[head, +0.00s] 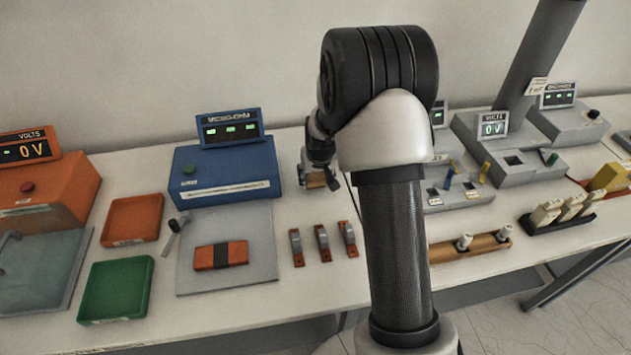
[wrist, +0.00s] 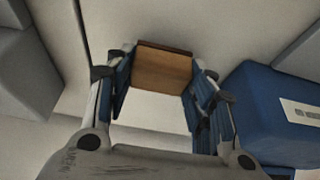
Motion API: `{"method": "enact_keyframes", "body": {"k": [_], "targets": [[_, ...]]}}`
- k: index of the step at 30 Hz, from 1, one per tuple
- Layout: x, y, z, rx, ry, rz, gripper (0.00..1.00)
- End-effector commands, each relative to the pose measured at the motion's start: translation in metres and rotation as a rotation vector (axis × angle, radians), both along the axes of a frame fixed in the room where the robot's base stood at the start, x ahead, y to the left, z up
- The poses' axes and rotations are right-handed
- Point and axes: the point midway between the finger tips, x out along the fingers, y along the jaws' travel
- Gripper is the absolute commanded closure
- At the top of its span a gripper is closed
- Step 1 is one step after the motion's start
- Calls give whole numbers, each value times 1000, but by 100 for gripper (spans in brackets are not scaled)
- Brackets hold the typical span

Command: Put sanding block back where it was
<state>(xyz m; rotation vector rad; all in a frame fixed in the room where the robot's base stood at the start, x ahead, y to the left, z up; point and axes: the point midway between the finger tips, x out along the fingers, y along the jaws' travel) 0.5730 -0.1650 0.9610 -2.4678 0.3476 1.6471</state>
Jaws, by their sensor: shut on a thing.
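The sanding block (wrist: 162,72) is a tan block with a darker brown strip along its far edge. My gripper (wrist: 158,80) is shut on it, one finger at each side, in the wrist view. In the head view my gripper (head: 318,172) is over the table just right of the blue instrument box, and a small tan part of the block (head: 316,181) shows below it. My arm hides much of the area to the right. I cannot tell whether the block touches the table.
The blue instrument box (head: 222,170) stands close to the left of my gripper. Several orange clamps (head: 322,243) stand in front on the table (head: 300,285). A grey plate (head: 252,262) carries an orange block with a black band (head: 221,255). Grey instruments (head: 500,150) stand at right.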

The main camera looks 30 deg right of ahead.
Motion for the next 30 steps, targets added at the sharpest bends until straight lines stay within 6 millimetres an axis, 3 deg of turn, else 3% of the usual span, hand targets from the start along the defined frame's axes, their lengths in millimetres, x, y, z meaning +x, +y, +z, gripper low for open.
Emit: {"method": "enact_keyframes", "body": {"k": [3,14,15,24,30], "targets": [[0,0,-17,1,2,0,73],[0,0,-20,0,-1,0,73],[0,0,-21,0,0,0,50],[0,0,-20,0,0,0,30],[0,0,-20,0,0,0,30]]}}
